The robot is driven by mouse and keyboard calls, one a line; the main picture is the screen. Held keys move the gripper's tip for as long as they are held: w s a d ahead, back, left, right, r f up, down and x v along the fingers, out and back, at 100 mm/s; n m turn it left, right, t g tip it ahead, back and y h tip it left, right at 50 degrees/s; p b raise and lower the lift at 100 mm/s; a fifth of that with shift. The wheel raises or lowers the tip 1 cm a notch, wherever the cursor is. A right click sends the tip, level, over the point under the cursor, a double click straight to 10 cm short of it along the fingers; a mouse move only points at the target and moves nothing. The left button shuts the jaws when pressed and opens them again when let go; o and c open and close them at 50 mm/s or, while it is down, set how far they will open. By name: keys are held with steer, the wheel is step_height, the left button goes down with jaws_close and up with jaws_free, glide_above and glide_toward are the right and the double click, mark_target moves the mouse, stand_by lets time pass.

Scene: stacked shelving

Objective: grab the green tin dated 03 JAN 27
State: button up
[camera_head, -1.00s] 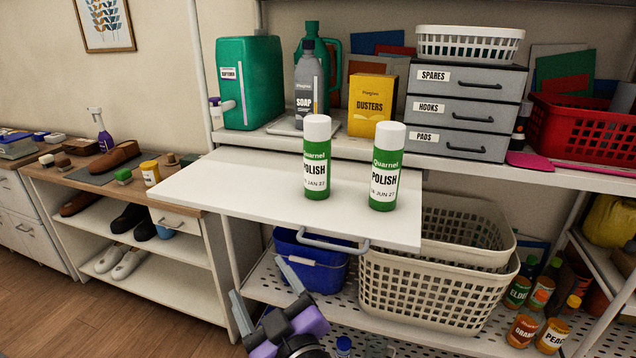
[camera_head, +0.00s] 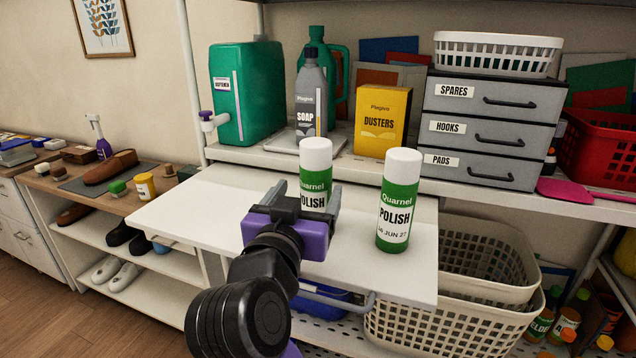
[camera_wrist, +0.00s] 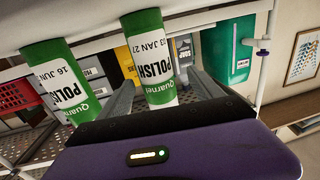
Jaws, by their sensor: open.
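The green tin dated 03 JAN 27 (camera_head: 316,180) stands upright on the white pull-out board, with a white cap and a POLISH label. In the wrist view the fingers (camera_wrist: 162,92) lie either side of this tin.
The white board (camera_head: 190,212) has free room left of the tins. Behind it stand a soap bottle (camera_head: 308,95), a yellow dusters box (camera_head: 382,122), a green softener container (camera_head: 245,90) and grey drawers (camera_head: 487,130). Cream baskets (camera_head: 455,325) sit below.

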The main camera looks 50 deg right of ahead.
steer(key=x, duration=0.2)
steer(key=p+x, duration=0.1)
steer(key=x, duration=0.1)
steer(key=p+x, duration=0.1)
steer(key=x, duration=0.1)
steer(key=shift+s+d, duration=0.25)
steer(key=shift+d, duration=0.05)
steer(key=shift+w+d, duration=0.2)
steer(key=shift+d, duration=0.1)
jaws_close()
